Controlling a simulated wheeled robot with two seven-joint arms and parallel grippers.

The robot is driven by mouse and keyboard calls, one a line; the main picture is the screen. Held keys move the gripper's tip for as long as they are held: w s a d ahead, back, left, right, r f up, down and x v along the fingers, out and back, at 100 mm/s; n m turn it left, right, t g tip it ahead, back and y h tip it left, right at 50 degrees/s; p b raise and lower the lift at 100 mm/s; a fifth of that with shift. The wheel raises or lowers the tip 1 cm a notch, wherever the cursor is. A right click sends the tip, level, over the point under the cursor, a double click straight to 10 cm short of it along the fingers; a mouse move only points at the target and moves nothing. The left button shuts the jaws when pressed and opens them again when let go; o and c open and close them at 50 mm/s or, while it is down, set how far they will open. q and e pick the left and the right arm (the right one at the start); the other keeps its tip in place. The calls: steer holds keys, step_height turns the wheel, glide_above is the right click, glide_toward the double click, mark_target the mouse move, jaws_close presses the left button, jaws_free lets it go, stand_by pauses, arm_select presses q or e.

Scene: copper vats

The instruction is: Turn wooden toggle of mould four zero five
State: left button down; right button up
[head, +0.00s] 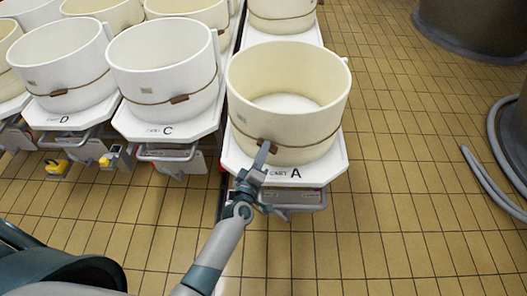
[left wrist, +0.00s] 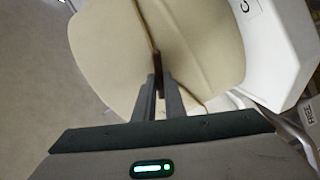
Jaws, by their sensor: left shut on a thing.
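A round cream mould (head: 312,112) stands on the white cart marked A (head: 331,172). A cord runs around its lower wall, with a small wooden toggle (head: 268,146) at the front. My left gripper (head: 263,156) reaches this toggle from the front and is shut on it, hiding part of it. In the left wrist view, the gripper (left wrist: 158,92) closes on the brown toggle (left wrist: 157,60) against the pale mould wall (left wrist: 108,50). I cannot read any mould number. My right gripper is not in view.
To the left, more moulds stand on carts, including one on the cart marked C (head: 192,130) and one on the cart marked D (head: 85,118). At the right are a grey hose (head: 487,183) and a dark vat (head: 475,30).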

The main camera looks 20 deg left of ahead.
arm_select(q)
steer(key=shift+f+n+b, duration=0.2)
steer(key=shift+n+b, duration=0.3)
steer(key=shift+n, duration=2.1)
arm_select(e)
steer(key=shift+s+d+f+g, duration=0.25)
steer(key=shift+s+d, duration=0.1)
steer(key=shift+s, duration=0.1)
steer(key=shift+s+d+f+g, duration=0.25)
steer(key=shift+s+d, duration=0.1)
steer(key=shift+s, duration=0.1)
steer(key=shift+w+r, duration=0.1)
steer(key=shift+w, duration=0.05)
arm_select(q)
steer(key=c, duration=1.8)
jaws_free()
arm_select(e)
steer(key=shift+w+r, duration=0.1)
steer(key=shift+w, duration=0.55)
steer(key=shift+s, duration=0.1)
